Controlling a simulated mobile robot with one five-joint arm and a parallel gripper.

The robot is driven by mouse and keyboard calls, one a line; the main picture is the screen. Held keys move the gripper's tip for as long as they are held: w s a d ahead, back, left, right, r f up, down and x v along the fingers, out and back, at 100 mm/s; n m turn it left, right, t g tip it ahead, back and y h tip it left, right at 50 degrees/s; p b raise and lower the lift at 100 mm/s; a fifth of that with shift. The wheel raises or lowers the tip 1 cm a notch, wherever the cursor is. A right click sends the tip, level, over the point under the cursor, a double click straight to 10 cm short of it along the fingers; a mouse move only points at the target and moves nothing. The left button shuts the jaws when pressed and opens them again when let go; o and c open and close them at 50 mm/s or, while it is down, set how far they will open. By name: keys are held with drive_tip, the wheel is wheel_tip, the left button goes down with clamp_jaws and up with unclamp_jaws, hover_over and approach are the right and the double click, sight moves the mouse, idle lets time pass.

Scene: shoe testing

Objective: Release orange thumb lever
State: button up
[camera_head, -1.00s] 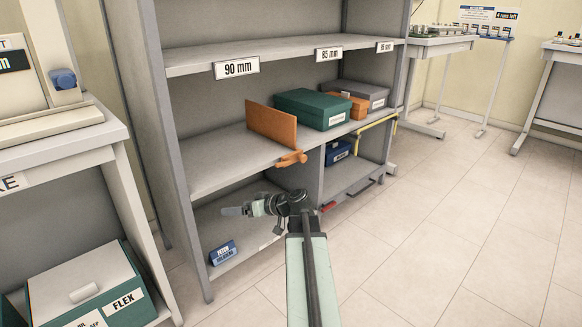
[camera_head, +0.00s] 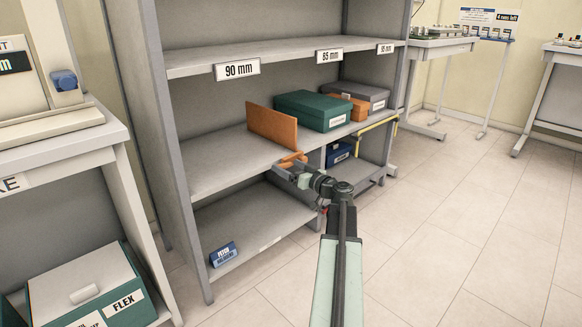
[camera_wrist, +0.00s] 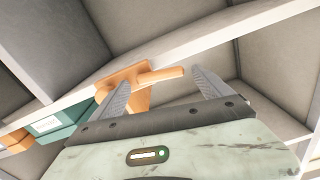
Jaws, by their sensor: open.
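The orange thumb lever (camera_head: 293,157) sits at the front edge of the middle shelf, at the foot of an upright orange divider panel (camera_head: 272,125). My gripper (camera_head: 287,173) is just in front of and slightly below the lever, partly covering it. In the wrist view the lever (camera_wrist: 158,76) shows as an orange bar with a plate, between my two spread fingers (camera_wrist: 160,78). The fingers are open and hold nothing. I cannot tell whether a finger touches the lever.
A green box (camera_head: 312,108), a small orange box (camera_head: 357,108) and a grey box (camera_head: 362,93) stand right of the divider. The middle shelf (camera_head: 215,160) is bare to its left. A blue box (camera_head: 222,253) lies on the lower shelf. Open floor lies right.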

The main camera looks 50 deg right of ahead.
drive_tip(key=shift+w, duration=0.2)
drive_tip(key=c, duration=1.3)
drive_tip(key=shift+o, duration=0.2)
drive_tip(key=shift+s+d+r, duration=0.1)
drive_tip(key=shift+d, duration=0.45)
drive_tip(key=shift+a, duration=0.3)
drive_tip(key=shift+c, duration=0.5)
drive_tip(key=shift+a+m, duration=0.1)
drive_tip(key=shift+m, duration=0.2)
